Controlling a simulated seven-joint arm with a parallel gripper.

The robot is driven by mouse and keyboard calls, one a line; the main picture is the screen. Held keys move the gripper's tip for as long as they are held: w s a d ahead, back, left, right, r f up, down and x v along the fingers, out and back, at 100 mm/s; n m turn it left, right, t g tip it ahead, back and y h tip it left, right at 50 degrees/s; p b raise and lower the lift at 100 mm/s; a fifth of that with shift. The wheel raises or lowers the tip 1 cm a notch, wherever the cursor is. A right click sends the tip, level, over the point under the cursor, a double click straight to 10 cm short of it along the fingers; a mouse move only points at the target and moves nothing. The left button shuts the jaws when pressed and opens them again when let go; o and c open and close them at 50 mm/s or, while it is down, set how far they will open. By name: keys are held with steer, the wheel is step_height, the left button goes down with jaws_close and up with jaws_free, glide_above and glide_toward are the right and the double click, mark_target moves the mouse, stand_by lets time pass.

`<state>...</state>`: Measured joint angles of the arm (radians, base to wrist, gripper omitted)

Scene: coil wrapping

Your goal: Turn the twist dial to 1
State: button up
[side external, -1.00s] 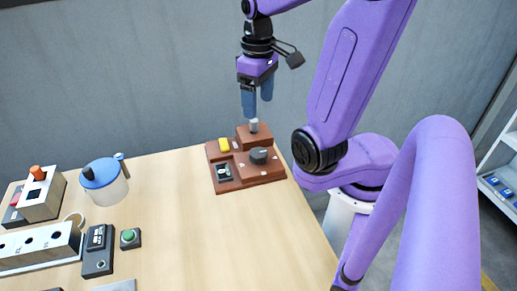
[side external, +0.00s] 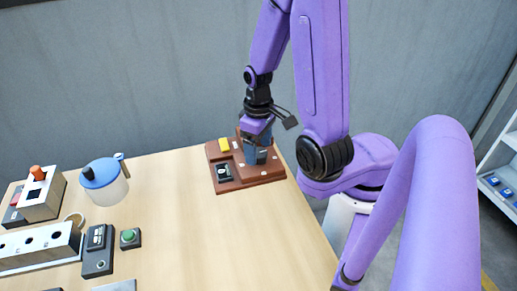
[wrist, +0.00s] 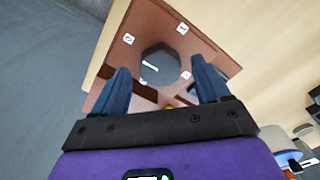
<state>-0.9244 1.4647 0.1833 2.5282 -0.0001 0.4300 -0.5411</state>
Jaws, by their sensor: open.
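The twist dial (wrist: 160,66) is a dark grey faceted knob on a brown board (side external: 238,184). In the wrist view it lies between my two fingers, with a gap visible on each side. A short white line on its top sits toward the picture's left. In the side view my gripper (side external: 258,156) is low over the board and hides most of the dial.
The board also carries a yellow block (side external: 224,145) and a black switch unit (side external: 224,172). A blue-lidded jug (side external: 104,183), a green button box (side external: 130,238) and other devices stand at the left of the table (side external: 190,235). The table's middle is clear.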

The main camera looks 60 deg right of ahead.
steer(key=shift+f, duration=0.6)
steer(key=c, duration=1.1)
steer(key=shift+o, duration=0.3)
steer(key=shift+m, duration=0.3)
